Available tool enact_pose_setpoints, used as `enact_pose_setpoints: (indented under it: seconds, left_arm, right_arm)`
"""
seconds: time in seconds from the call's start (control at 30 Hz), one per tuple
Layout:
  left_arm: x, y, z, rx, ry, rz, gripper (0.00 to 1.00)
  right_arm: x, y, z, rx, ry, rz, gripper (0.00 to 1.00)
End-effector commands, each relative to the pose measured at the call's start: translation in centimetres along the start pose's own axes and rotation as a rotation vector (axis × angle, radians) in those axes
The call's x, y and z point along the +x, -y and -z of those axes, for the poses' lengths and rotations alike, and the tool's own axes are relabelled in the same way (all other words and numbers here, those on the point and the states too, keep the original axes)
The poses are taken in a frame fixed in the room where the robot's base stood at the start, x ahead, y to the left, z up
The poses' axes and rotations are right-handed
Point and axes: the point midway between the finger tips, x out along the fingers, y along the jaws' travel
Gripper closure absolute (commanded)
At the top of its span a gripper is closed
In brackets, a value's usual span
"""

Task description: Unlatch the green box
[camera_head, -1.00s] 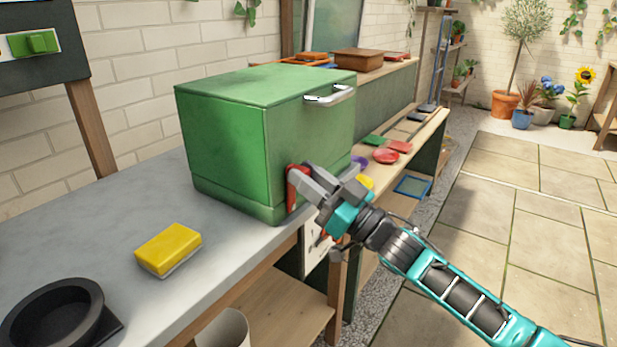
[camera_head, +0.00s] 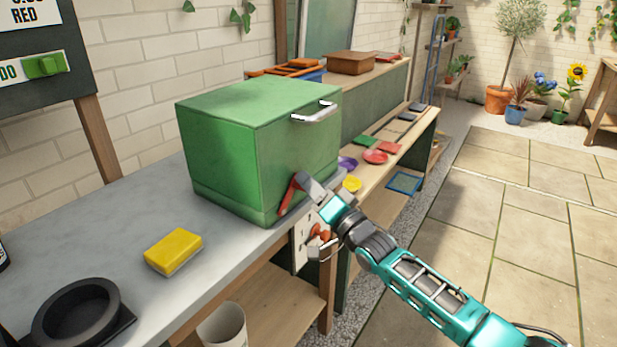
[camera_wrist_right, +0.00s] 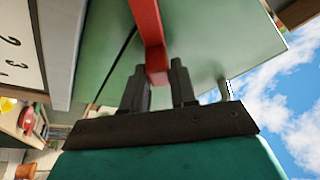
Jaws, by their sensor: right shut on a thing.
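The green box (camera_head: 228,158) stands on the grey counter with its lid down. A silver handle (camera_head: 315,112) is on its front, near the top. A red latch lever (camera_head: 288,194) sits low on the front face and leans to the upper right. My right gripper (camera_head: 303,182) is shut on the upper end of this lever. In the right wrist view, the red lever (camera_wrist_right: 149,35) runs down between the two dark fingers (camera_wrist_right: 160,85), with the green face behind it. My left gripper is not in view.
A yellow sponge (camera_head: 173,252) and a black round dish (camera_head: 76,318) lie on the grey counter (camera_head: 110,225). Coloured dishes, including a red one (camera_head: 375,157), lie on the wooden bench at right. The paved floor (camera_head: 500,230) is open.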

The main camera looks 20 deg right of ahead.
Motion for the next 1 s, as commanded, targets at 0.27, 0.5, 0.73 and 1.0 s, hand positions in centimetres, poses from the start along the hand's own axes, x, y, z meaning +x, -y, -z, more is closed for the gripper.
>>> enact_pose_setpoints:
  seconds: [0.27, 0.5, 0.73, 1.0]
  left_arm:
    - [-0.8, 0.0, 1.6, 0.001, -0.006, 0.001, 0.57]
    - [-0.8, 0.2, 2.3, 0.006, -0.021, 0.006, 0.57]
    - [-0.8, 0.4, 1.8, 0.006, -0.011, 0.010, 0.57]
    - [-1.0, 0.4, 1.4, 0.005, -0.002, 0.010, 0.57]
  right_arm:
    - [-0.1, -1.9, -0.2, 0.243, 0.000, -0.102, 1.00]
    - [-0.3, -3.3, -0.7, 0.420, 0.000, -0.176, 1.00]
    - [-0.6, -4.1, -1.1, 0.536, 0.000, -0.224, 1.00]
    - [-0.7, -4.5, -1.4, 0.599, 0.001, -0.251, 1.00]
